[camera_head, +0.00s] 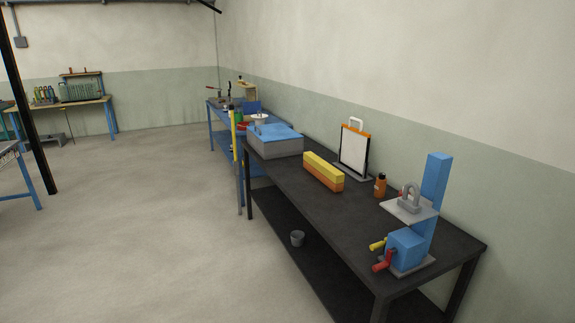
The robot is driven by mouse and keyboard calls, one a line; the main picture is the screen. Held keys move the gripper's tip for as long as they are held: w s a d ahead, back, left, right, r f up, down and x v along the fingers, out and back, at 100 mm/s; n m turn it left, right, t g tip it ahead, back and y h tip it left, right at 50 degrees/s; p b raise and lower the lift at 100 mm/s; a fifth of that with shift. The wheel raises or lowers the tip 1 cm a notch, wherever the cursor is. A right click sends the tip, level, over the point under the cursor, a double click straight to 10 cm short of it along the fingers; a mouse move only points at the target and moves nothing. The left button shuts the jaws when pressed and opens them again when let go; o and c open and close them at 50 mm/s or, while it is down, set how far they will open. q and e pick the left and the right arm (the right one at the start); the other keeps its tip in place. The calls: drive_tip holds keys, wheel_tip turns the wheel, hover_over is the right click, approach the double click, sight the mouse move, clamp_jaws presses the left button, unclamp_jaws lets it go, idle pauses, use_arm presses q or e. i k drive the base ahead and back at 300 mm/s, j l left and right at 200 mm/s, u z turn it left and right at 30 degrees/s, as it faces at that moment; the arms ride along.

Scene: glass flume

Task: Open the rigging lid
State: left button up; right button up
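A grey box with a blue top (280,131) stands at the far end of the dark bench (290,190). The blue top looks like its lid and lies flat over the grey body (276,148), apparently shut. No marking on it can be read, so I cannot tell for sure that it is the rigging lid. Neither of my grippers is in view.
On the bench are a yellow-orange block (323,171), a framed white board (354,150), an orange bottle (380,186) and a blue stand (407,247) with red and yellow handles. Open floor (150,220) lies left.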

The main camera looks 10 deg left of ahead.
sight(273, 132)
drive_tip(key=i+j+u, duration=0.25)
drive_tip(key=i, duration=0.7)
drive_tip(key=i+u, duration=0.25)
drive_tip(key=i, duration=0.7)
drive_tip(key=i+z, duration=0.15)
drive_tip(key=i, duration=0.35)
drive_tip(key=i+j+z, duration=0.1)
drive_tip(key=i, duration=0.45)
drive_tip(key=i+j+z, duration=0.15)
drive_tip(key=i, duration=0.35)
